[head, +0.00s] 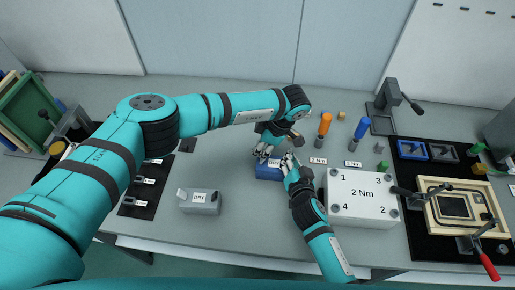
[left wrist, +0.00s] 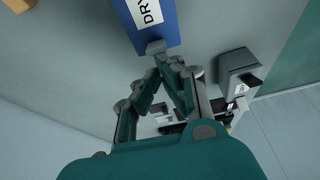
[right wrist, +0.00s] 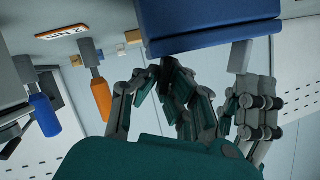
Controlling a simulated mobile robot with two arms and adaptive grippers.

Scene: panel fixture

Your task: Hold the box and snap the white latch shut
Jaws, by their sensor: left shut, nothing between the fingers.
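A blue box (head: 268,173) with a DRY label sits on the table in the middle of the head view. It also shows at the top of the left wrist view (left wrist: 148,28) and the right wrist view (right wrist: 205,35). A pale latch (left wrist: 156,47) projects from one edge of the box; it shows in the right wrist view (right wrist: 240,57) too. My left gripper (left wrist: 170,62) is shut and empty, its tips close by the latch. My right gripper (right wrist: 157,70) has its tips at the box's lower edge; whether they grip it is hidden.
A grey DRY box (head: 203,207) with a raised flap stands to the left. A white 2 Nm block (head: 362,205) stands close on the right, with orange (head: 324,125) and blue (head: 362,128) drivers behind. A clamp fixture (head: 455,207) is far right. The front table is clear.

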